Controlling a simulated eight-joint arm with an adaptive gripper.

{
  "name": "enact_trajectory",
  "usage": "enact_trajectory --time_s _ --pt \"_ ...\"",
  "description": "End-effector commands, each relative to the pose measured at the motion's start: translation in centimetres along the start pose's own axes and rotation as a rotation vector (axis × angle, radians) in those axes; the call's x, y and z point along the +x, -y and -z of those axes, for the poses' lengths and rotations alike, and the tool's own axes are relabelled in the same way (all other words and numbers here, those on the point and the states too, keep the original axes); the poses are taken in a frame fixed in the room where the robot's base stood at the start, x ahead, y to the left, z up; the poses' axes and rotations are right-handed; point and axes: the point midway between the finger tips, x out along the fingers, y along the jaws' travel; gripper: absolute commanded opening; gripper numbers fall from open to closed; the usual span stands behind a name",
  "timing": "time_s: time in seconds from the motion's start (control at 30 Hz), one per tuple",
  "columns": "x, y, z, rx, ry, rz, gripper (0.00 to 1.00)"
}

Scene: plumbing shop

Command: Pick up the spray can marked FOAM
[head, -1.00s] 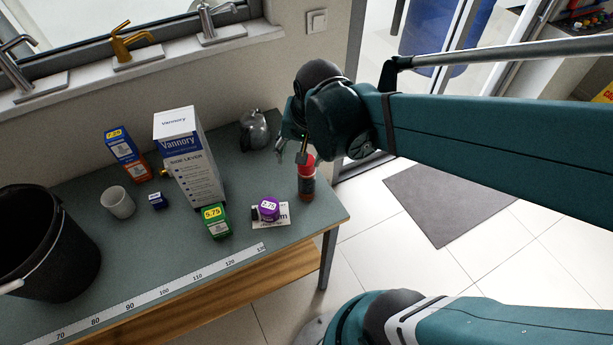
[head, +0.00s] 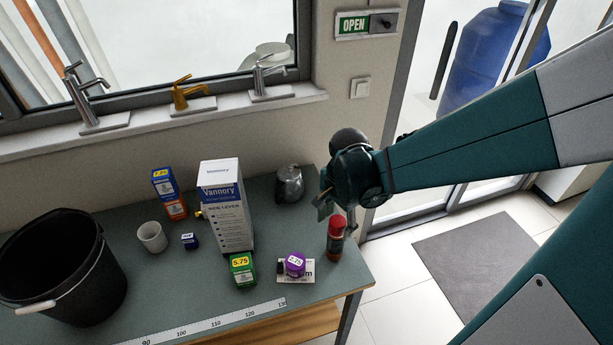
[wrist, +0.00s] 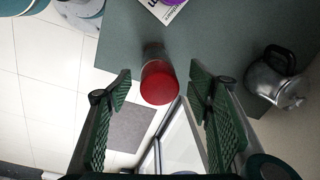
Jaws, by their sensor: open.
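A spray can with a red cap (head: 336,241) stands upright near the right end of the bench. No FOAM marking is readable on it. In the wrist view the same can (wrist: 159,82) is seen from above, its red cap between and just beyond the two fingers. My gripper (wrist: 160,76) is open and empty, with a gap on both sides of the cap. In the head view my gripper (head: 326,204) hangs just above and slightly left of the can, apart from it as far as I can tell.
A metal kettle-like pot (head: 289,184) stands behind, left of my gripper. A purple-topped item (head: 295,264) lies on a white card (head: 309,272). A Vannory box (head: 228,205), green box (head: 242,270), cup (head: 152,237) and black bucket (head: 62,268) are further left. The bench edge is close on the right.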

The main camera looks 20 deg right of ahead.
Motion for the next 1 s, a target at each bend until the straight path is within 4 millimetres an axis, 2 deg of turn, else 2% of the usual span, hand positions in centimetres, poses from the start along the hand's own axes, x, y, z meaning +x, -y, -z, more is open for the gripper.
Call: enact_trajectory --time_s 0.4,1.0 --pt "2.3 -0.1 0.8 0.155 0.026 -0.064 0.51" --pt "3.0 -0.2 0.7 0.164 0.028 -0.068 0.51"
